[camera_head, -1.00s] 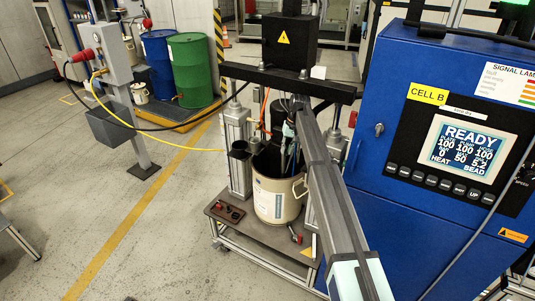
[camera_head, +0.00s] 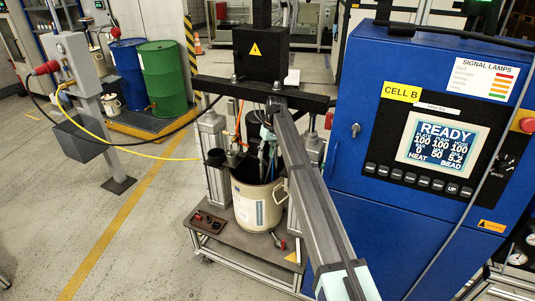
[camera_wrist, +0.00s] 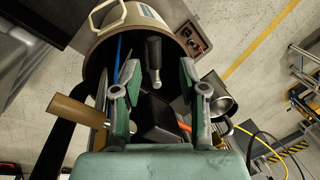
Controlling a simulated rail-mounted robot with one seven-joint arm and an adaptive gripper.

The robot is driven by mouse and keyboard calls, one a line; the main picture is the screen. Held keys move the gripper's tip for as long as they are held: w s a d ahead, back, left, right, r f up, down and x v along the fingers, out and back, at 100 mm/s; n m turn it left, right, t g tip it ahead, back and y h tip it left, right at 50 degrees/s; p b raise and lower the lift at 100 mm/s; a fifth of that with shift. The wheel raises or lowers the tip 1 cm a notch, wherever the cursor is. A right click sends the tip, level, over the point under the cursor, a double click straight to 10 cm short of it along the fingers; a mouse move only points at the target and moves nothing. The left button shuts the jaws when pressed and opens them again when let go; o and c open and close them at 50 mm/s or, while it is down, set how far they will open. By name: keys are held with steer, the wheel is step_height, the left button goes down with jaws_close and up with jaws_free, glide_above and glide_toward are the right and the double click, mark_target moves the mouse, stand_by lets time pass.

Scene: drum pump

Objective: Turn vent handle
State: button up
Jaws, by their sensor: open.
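My gripper (camera_wrist: 158,76) is open, its two green-padded fingers pointing down into the cream pail (camera_wrist: 98,17). A dark grey grip with a metal end, which looks like the vent handle (camera_wrist: 153,53), shows between the fingertips in the wrist view. I see no finger closed on it, and cannot tell whether either touches it. A brown wooden-looking handle (camera_wrist: 78,110) sticks out left of the left finger. In the head view my gripper (camera_head: 267,141) is over the pail (camera_head: 258,207), and my arm hides part of the pail's right side. The vent handle is not clear there.
The pail stands on a wheeled cart (camera_head: 232,243) under a black crossbeam (camera_head: 262,91). A metal cup (camera_wrist: 220,102) is right of the fingers. A blue control cabinet (camera_head: 350,177) reading READY stands close on the right.

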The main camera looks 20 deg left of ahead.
step_height(320, 180, up, 12)
steer(key=w+d, duration=0.1)
steer(key=shift+w+d, duration=0.3)
steer(key=shift+d, duration=0.05)
steer(key=shift+f, duration=0.2)
stand_by(0.4)
